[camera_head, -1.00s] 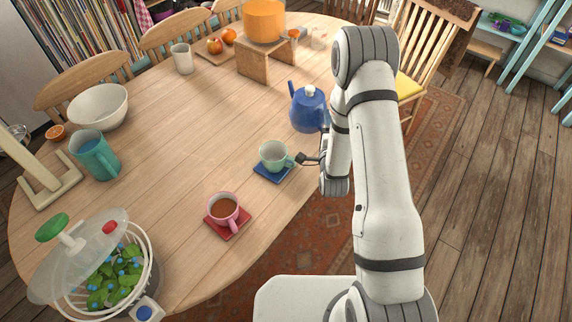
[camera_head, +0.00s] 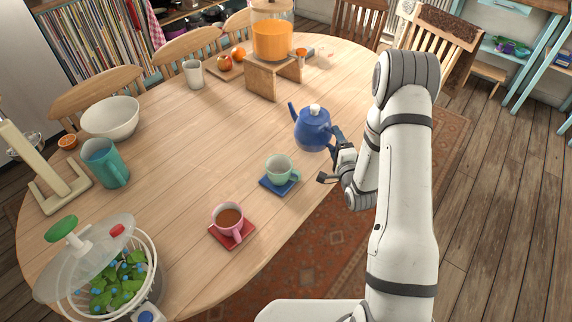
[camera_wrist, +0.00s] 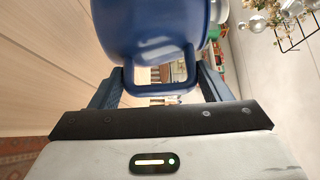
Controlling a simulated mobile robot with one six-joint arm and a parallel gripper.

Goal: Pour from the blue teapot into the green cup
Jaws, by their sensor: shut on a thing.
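The blue teapot (camera_head: 311,131) is at the table's right edge in the head view, its spout pointing left and its white-knobbed lid on. My gripper (camera_head: 338,138) is shut on its handle from the right. In the wrist view the teapot's body (camera_wrist: 155,28) fills the top, and its handle (camera_wrist: 161,87) lies between my two fingers. I cannot tell whether the teapot's base touches the table. The green cup (camera_head: 279,170) stands upright on a blue coaster (camera_head: 272,188), nearer than the teapot. The cup looks empty.
A pink mug of brown drink (camera_head: 229,218) stands on a red coaster (camera_head: 233,238). A wooden stand (camera_head: 264,80) bears an orange-filled jar (camera_head: 272,38) behind the teapot. A teal mug (camera_head: 105,163), white bowl (camera_head: 111,117) and salad spinner (camera_head: 110,270) are left. The table's middle is clear.

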